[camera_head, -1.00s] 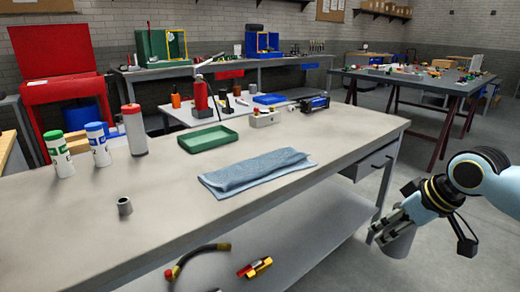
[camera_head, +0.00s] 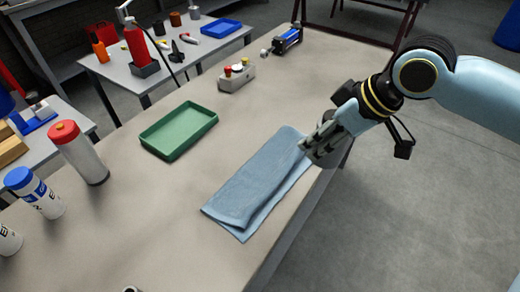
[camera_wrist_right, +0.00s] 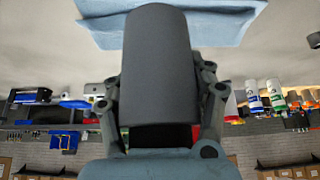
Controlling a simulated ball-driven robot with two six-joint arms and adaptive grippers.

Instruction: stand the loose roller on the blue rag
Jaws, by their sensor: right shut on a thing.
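The loose roller is a plain dark grey cylinder (camera_wrist_right: 158,65) held between the fingers of my right gripper (camera_wrist_right: 160,100) in the right wrist view. In the head view my right gripper (camera_head: 318,146) is over the right end of the blue rag, near the bench's right edge. There the roller is mostly hidden by the fingers. The folded blue rag (camera_head: 246,192) lies on the bench top; it also shows in the right wrist view (camera_wrist_right: 220,30), behind the roller. I cannot tell whether the roller touches the rag. My left gripper is not in view.
A green tray (camera_head: 178,131) lies left of the rag. A control box with buttons (camera_head: 236,75) and a blue-black device (camera_head: 286,40) stand farther back. A red-capped canister (camera_head: 78,152) and white bottles (camera_head: 35,193) stand at left. Bench top around the rag is clear.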

